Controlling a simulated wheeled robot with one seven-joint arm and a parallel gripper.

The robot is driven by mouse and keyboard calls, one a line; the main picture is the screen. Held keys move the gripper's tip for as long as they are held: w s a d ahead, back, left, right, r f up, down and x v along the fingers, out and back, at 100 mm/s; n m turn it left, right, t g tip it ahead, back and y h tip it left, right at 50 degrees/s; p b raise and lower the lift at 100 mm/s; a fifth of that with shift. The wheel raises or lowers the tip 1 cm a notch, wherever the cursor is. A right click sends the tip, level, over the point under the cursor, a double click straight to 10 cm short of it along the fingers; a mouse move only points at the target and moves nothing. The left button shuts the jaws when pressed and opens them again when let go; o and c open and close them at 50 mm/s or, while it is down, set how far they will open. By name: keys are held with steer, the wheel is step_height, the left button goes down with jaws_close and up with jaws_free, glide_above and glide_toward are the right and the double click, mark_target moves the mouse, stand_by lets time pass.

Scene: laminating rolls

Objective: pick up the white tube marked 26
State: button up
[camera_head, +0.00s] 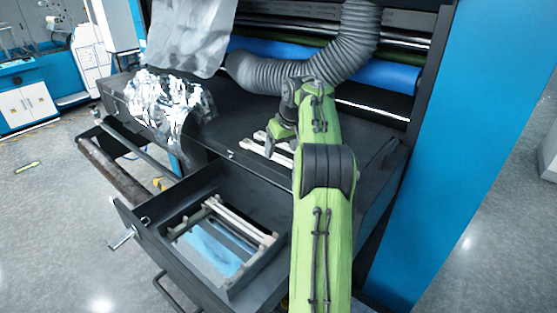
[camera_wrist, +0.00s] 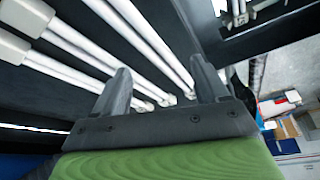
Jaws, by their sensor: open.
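Several white tubes (camera_wrist: 150,42) with pale grey end pieces (camera_wrist: 22,14) lie side by side on a dark surface in the wrist view. No number can be read on any of them, so I cannot tell which is marked 26. In the head view, white tubes (camera_head: 268,146) show on the dark machine top, partly hidden by my arm. My gripper (camera_wrist: 160,75) is open and empty, with its two fingers pointing toward the far ends of the tubes. In the head view my gripper (camera_head: 278,137) is over or beside these tubes; its height above them is unclear.
An open drawer (camera_head: 135,222) below holds pale bars (camera_head: 240,218) and something blue (camera_head: 208,250). Crumpled silver foil (camera_head: 165,105) lies left on the machine top. A grey hose (camera_head: 300,72) hangs close behind my arm. A blue panel (camera_head: 470,120) stands at the right.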

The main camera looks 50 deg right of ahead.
mark_target(277, 156)
steer(key=shift+w+a+f, duration=0.15)
steer(key=shift+w+f, duration=0.15)
steer(key=shift+f, duration=0.3)
steer(key=shift+w+a+f, duration=0.1)
steer(key=shift+w+f, duration=0.15)
steer(key=shift+f, duration=0.35)
steer(key=shift+w+d+f, duration=0.1)
steer(key=shift+d+f, duration=0.05)
steer(key=shift+d, duration=0.15)
steer(key=shift+c, duration=0.3)
steer(key=c, duration=1.3)
jaws_close()
